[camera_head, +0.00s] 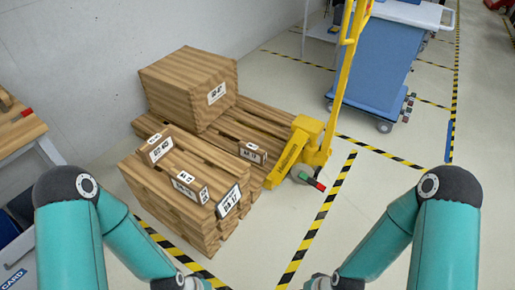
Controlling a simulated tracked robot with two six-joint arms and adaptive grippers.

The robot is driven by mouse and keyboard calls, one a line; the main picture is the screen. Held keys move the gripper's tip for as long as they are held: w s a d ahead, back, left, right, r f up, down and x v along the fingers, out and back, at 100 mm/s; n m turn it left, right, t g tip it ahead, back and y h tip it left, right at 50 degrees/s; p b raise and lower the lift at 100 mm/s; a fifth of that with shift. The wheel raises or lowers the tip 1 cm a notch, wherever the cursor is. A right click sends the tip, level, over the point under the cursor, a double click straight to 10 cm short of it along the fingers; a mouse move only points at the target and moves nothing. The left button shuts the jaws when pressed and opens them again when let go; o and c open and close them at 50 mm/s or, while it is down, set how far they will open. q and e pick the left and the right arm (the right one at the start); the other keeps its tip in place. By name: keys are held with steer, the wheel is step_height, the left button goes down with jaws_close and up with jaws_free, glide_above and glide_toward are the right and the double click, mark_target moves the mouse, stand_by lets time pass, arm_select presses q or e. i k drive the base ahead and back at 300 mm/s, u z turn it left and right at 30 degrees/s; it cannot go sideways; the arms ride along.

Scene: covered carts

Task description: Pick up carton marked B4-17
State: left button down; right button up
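Several wood-patterned cartons with white labels sit on stacked wooden pallets beside the wall. A large label (228,201) at the front right of the near stack seems to end in 17; its first characters are not clear. Two small labelled cartons, one at the back left (158,149) and one at the front (189,188), lie on the near stack. Another small labelled carton (252,153) lies on the pallets behind. A big labelled carton (190,88) stands at the back. My arms enter from both sides, well short of the cartons; neither gripper shows.
A yellow pallet jack (301,150) stands right of the pallets. A blue covered cart (373,73) is behind it. A wooden bench (20,132) is at the left edge. Striped tape marks the floor; the floor right of the stack is clear.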

mark_target(256, 154)
steer(key=u, duration=0.25)
steer(key=i, duration=0.65)
steer(key=z, duration=2.2)
steer(key=i, duration=1.35)
steer(key=z, duration=0.55)
steer(key=i, duration=0.5)
steer(key=u, duration=2.3)
